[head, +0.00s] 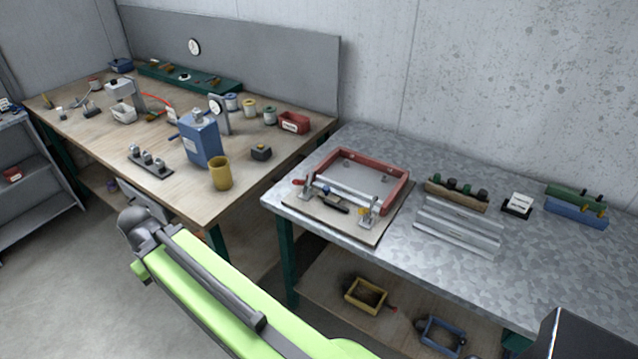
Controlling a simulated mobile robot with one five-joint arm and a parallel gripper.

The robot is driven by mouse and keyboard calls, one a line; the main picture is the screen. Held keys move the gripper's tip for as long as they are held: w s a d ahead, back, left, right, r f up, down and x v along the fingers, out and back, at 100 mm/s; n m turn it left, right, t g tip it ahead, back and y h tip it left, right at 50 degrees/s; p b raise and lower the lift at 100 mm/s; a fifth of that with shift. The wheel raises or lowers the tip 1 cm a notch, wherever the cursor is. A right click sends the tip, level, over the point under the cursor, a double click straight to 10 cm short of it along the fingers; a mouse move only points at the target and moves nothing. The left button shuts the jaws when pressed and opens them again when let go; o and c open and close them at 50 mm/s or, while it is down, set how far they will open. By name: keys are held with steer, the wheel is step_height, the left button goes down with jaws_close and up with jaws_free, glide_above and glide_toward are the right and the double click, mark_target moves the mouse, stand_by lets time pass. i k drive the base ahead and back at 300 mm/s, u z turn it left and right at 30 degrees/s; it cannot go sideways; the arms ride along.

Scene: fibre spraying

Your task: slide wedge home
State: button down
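A fixture with a red U-shaped frame (398,193) around a pale plate (352,177) stands on a board (345,229) on the right-hand metal-topped table. A light metal bar (345,197) crosses its front, with small clamp-like posts (367,212) near its ends. A small dark bar (334,205) with a tan end lies in front, and a small red piece (298,182) sits at the left end. I cannot tell which piece is the wedge. My green arm with its dark grey joint rises from the bottom, well left of the fixture. My gripper is not visible.
Metal strips (458,228), a block with dark knobs (456,194) and green and blue blocks (575,210) stand right of the fixture. The wooden table (85,125) at left holds a blue machine (199,140) and a yellow cup (220,174). A gap separates the tables in front.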

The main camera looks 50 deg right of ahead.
mark_target(326, 193)
steer(key=z, duration=0.05)
steer(key=i, duration=0.95)
steer(key=u, duration=0.05)
